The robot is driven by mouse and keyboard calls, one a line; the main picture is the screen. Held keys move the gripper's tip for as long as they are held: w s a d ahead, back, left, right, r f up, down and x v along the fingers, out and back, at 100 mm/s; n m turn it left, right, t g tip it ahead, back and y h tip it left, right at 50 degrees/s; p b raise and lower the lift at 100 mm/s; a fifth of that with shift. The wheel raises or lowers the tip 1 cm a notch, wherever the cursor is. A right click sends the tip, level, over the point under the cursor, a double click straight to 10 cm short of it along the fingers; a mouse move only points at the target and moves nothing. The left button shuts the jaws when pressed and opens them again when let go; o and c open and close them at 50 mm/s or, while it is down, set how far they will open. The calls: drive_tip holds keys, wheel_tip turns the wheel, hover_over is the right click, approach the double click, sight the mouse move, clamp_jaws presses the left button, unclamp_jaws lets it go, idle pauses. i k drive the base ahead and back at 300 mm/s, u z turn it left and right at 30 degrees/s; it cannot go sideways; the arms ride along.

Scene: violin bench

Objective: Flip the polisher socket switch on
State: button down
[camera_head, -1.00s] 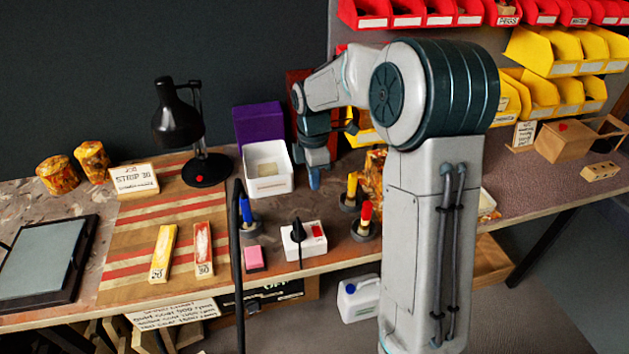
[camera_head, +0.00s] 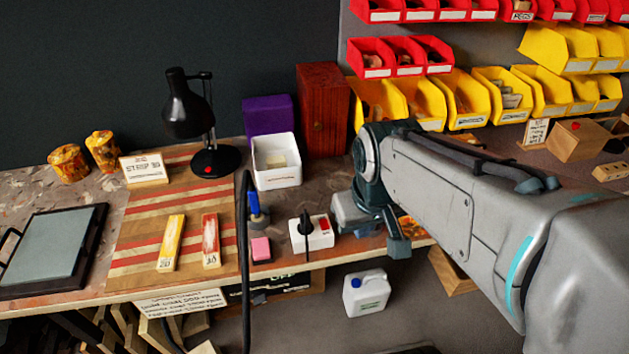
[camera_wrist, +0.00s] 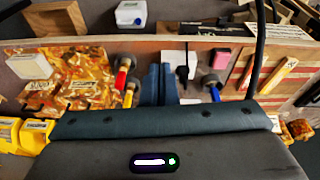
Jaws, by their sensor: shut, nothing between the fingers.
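The polisher socket is a white box (camera_head: 325,241) near the front edge of the bench, with a black plug (camera_head: 304,228) in its left part. Its red switch (camera_head: 323,226) is on the right part; I cannot tell its position. In the head view my gripper is just right of the socket, its fingertips not clearly visible. In the wrist view my gripper (camera_wrist: 160,84) has its two dark blue fingers together and empty. There the white socket (camera_wrist: 180,57) and black plug (camera_wrist: 182,72) lie just right of the fingers, partly covered, with the red switch not visible.
A blue-handled tool (camera_head: 253,203) and a pink block (camera_head: 261,248) stand left of the socket. In the wrist view, red-handled (camera_wrist: 121,80) and yellow-handled (camera_wrist: 129,95) tools stand left of the fingers. A black upright cable (camera_head: 244,270) crosses the bench front.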

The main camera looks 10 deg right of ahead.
sight(324, 225)
drive_tip(key=k, duration=1.3)
drive_tip(key=u, duration=0.7)
drive_tip(key=i, duration=1.45)
drive_tip(key=z, duration=0.65)
